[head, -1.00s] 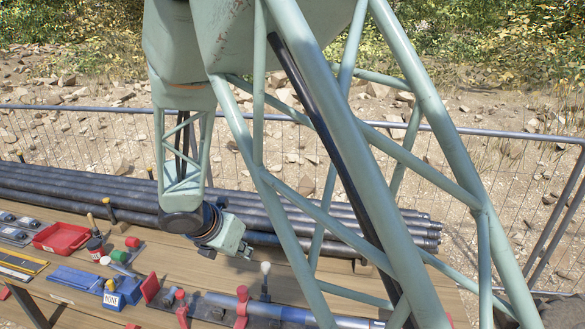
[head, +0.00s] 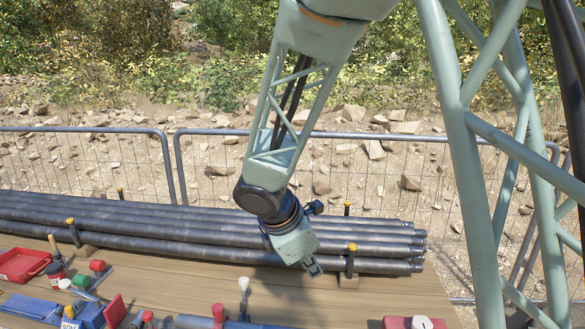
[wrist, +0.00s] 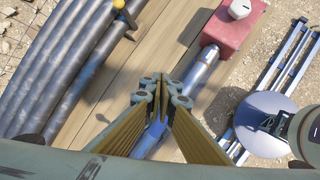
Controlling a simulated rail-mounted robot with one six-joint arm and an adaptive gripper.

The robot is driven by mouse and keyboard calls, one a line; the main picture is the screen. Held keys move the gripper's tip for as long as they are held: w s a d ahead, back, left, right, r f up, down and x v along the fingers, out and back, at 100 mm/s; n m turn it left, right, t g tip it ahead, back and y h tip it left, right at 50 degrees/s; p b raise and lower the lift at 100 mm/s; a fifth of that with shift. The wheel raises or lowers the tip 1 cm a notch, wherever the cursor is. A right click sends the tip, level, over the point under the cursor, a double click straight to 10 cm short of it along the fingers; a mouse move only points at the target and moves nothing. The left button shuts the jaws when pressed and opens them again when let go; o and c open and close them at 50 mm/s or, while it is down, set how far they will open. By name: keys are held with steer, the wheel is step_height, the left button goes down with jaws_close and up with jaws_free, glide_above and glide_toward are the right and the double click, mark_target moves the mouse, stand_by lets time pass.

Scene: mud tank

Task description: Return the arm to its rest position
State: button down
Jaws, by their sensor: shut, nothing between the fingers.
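My gripper (head: 313,268) hangs in the air at the end of my pale green arm, in front of the right end of the pipe stack in the head view. Its fingers point down and a little to the right. In the wrist view my gripper (wrist: 163,82) shows its two ribbed fingers with their tips together and nothing between them. Below the fingers lie the wooden bench (wrist: 98,108) and a shiny metal tube (wrist: 203,68).
Long dark pipes (head: 170,238) lie at the bench's back, held by yellow-capped posts (head: 351,250). A red block (head: 412,322), a red tray (head: 22,264) and blue fixtures (head: 30,308) stand on the bench. A mesh fence (head: 330,165) runs behind. Bare planks lie near the middle.

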steer(key=s+d+r+m+g+b, duration=0.1)
steer(key=s+d+m+b, duration=0.3)
steer(key=d, duration=0.5)
steer(key=s+d+r+m+p, duration=0.2)
steer(key=s+d+r+m, duration=0.5)
steer(key=s, duration=0.3)
steer(key=s+r+m+y+p, duration=0.1)
steer(key=s+r+m, duration=0.4)
steer(key=s, duration=0.6)
steer(key=s+r+m+y+p, duration=0.1)
steer(key=s+r+m, duration=0.4)
steer(key=s, duration=0.7)
steer(key=shift+a+m+t+y, duration=0.15)
steer(key=shift+m+t+y, duration=0.2)
steer(key=shift+y, duration=0.55)
steer(key=c, duration=3.4)
jaws_free()
steer(key=shift+c, duration=0.2)
